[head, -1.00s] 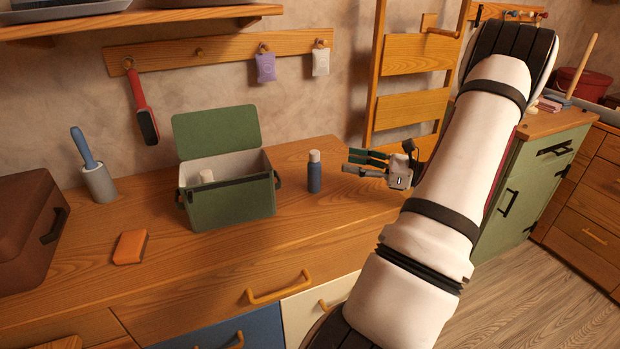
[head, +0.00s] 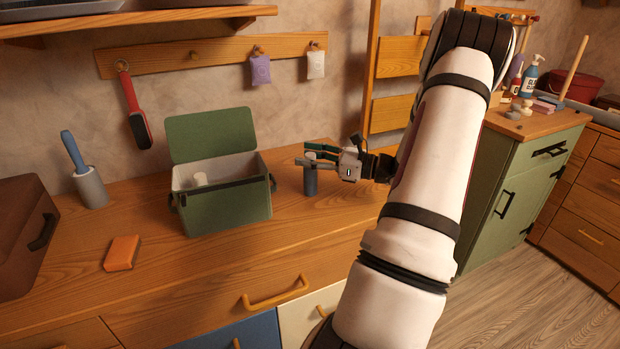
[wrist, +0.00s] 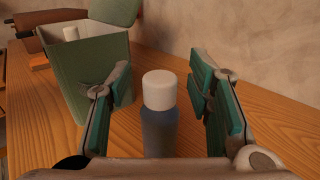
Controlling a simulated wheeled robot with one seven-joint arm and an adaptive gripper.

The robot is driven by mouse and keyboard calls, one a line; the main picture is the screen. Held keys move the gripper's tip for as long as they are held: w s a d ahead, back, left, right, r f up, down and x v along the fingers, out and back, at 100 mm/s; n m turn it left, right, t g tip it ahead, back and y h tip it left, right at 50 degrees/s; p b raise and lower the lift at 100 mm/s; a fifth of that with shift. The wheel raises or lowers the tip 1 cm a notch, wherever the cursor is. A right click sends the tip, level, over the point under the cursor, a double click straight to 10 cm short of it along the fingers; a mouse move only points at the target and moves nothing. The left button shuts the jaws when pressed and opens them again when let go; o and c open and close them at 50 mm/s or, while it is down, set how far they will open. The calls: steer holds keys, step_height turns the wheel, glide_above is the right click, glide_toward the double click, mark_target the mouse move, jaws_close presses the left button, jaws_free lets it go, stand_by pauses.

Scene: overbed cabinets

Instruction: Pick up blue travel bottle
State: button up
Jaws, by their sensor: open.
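The blue travel bottle (head: 311,182) stands upright on the wooden counter, just right of the green box. My gripper (wrist: 163,100) is open, with one finger on each side of the bottle. Gaps show between the bottle and both fingers.
The open green box (head: 228,205) stands left of the bottle with a white-capped item (head: 200,179) inside. An orange block (head: 122,253), a lint roller (head: 90,185) and a brown case (head: 22,235) are farther left. The wall (wrist: 230,35) is behind the counter.

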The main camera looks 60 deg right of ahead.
jaws_close()
steer(key=shift+r, duration=0.15)
